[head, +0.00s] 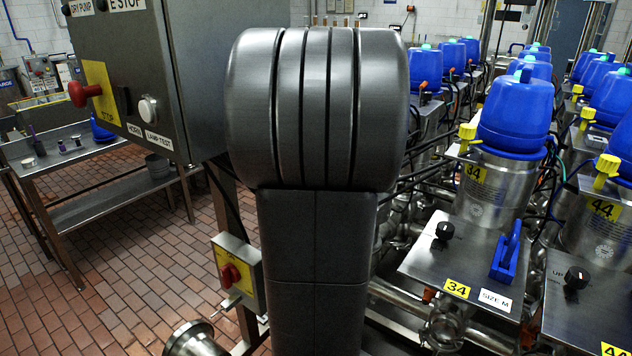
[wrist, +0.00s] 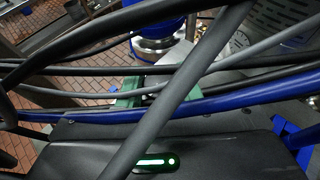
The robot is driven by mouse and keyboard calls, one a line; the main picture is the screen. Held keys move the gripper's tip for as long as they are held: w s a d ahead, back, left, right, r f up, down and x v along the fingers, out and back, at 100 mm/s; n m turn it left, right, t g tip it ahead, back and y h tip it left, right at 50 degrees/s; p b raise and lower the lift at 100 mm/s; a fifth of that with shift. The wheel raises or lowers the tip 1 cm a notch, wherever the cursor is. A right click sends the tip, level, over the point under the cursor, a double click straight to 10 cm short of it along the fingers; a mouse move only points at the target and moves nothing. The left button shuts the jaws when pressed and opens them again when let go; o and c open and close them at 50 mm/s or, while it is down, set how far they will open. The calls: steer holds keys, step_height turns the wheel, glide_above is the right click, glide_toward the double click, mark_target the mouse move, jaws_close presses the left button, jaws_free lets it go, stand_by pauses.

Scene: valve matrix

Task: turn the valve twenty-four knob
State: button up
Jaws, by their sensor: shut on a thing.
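The valve twenty-four knob and its label are in neither view. My dark arm fills the middle of the head view and hides what is behind it. In the wrist view the dark body of my gripper (wrist: 205,142), with a green light, spans the bottom. Cables cross in front of it and hide its fingertips. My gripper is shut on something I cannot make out. Pale green parts (wrist: 129,85) show between the cables.
Valve 34's control box (head: 456,262), with a black knob and blue lever, stands right of my arm. Valve 44's box (head: 590,295) is further right. Blue-topped valves (head: 512,112) stand behind. A grey control cabinet (head: 150,75) is close on the left. Brick floor (head: 110,260) is open at lower left.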

steer(key=shift+n+y, duration=0.9)
steer(key=shift+y, duration=0.2)
steer(key=o, duration=1)
steer(key=shift+m+h, duration=0.3)
